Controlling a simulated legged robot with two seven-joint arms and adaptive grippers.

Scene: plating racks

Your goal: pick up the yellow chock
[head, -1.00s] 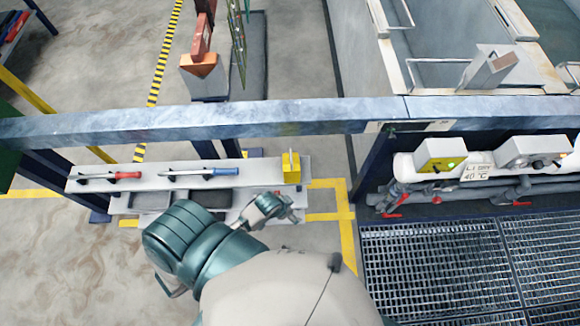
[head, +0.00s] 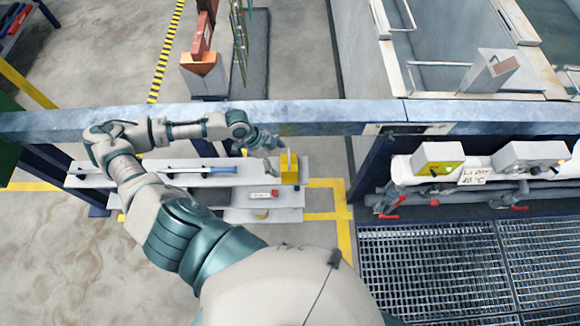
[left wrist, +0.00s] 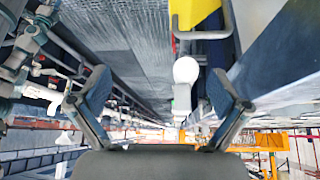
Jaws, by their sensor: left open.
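The yellow chock (head: 289,170) stands upright at the right end of the white shelf in the head view. My left gripper (head: 270,143) is just up and left of it, close to its top; I cannot tell whether they touch. In the left wrist view the gripper (left wrist: 158,95) is open, its two dark fingers wide apart. A yellow block (left wrist: 197,14), likely the chock, shows at the top edge of that view, partly cut off, beyond the fingers and toward the right one. Nothing is visibly held. My right gripper is not in view.
A blue-handled tool (head: 215,169) lies on the shelf left of the chock. A steel beam (head: 330,118) runs across just behind my gripper. A lower shelf has a small labelled item (head: 262,194). Control boxes (head: 437,158) and floor grating (head: 430,270) are at the right.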

